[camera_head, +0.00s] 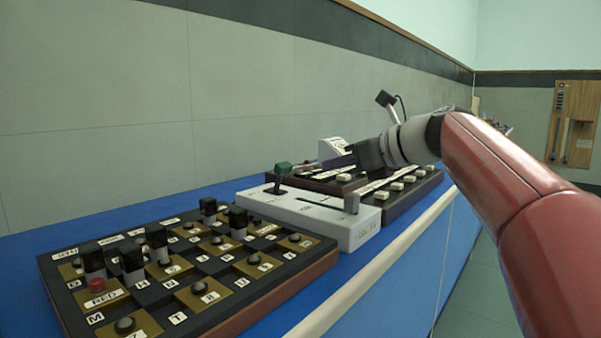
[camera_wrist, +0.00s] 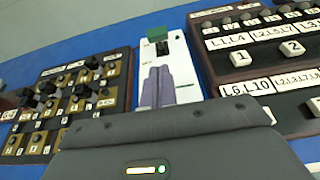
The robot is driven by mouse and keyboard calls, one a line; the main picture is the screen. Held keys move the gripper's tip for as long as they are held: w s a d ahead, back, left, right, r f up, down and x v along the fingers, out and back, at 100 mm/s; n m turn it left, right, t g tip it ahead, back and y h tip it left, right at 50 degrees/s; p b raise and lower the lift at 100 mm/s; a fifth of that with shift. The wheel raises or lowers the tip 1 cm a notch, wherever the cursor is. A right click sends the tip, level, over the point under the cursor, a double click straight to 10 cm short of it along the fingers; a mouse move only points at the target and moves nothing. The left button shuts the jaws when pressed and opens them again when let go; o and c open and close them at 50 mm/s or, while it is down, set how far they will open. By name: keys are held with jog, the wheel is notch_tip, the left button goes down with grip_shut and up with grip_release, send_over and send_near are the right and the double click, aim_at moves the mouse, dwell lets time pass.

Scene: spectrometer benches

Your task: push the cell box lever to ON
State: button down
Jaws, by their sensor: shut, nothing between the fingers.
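My gripper (camera_head: 330,162) is above and behind the box, pointing left. In the wrist view my shut, empty purple-grey fingers (camera_wrist: 158,86) overlap the white box (camera_wrist: 182,55) and point toward the green handle (camera_wrist: 158,34), apart from it. The gripper body hides the box's near end there.
A black panel (camera_head: 200,260) with brass plates, dark knobs and a red button stands left of the box. Dark panels with white keys (camera_head: 405,182) stand to the right and behind; they also show in the wrist view (camera_wrist: 262,50). The wall runs behind the bench.

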send_over(298, 199)
notch_tip(298, 199, down, 4)
jog(key=shift+d+r, duration=0.1)
jog(key=shift+r, duration=0.15)
jog(key=shift+r+p, duration=0.2)
jog(key=shift+p, duration=0.15)
